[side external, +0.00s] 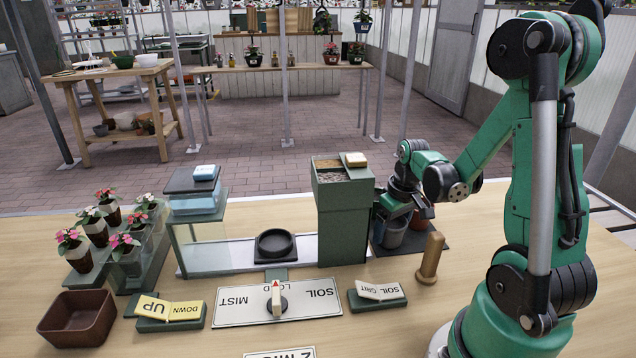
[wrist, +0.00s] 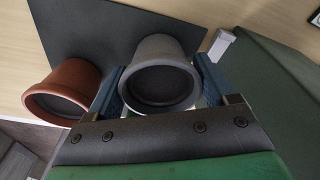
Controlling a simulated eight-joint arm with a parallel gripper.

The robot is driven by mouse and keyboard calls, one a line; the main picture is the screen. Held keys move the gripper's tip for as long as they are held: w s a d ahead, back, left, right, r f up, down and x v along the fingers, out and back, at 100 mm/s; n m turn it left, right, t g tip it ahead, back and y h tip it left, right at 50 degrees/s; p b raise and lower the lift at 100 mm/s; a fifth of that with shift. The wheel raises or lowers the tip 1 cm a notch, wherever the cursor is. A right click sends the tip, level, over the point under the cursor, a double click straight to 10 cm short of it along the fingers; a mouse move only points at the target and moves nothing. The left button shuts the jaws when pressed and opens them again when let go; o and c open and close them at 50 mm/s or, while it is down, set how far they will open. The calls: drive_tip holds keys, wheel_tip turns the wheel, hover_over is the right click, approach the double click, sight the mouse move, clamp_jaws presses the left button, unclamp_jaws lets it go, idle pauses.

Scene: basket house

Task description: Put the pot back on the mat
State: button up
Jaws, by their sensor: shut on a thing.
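A grey pot (side external: 391,234) is at the dark mat (side external: 437,242), right of the tall green bin. It also shows in the wrist view (wrist: 158,86), between the blue finger pads of my gripper (wrist: 162,75). My gripper is shut on the grey pot. In the side view my gripper (side external: 394,200) is over the pot, its fingertips partly hidden. A terracotta pot (wrist: 66,90) stands left of the grey pot in the wrist view, close to the left finger; it is partly hidden in the side view (side external: 421,217). I cannot tell whether the grey pot touches the mat.
The tall green bin (side external: 343,215) stands close on the left. A wooden peg (side external: 431,258) stands in front of the mat. A black dish (side external: 277,245), a dial panel (side external: 278,306) and potted flowers (side external: 95,226) are further left.

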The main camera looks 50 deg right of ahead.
idle(0.3)
drive_tip(key=o, duration=1.3)
drive_tip(key=shift+c, duration=0.2)
drive_tip(key=shift+s+a+r, duration=0.1)
drive_tip(key=shift+s+r, duration=0.05)
drive_tip(key=shift+r, duration=1.5)
drive_tip(key=shift+s+r, duration=0.15)
drive_tip(key=shift+r, duration=2.2)
drive_tip(key=shift+f, duration=0.1)
drive_tip(key=shift+w+f, duration=0.15)
drive_tip(key=shift+f, duration=1.6)
drive_tip(key=shift+w+f, duration=0.15)
drive_tip(key=shift+f, duration=1.6)
drive_tip(key=shift+r, duration=0.1)
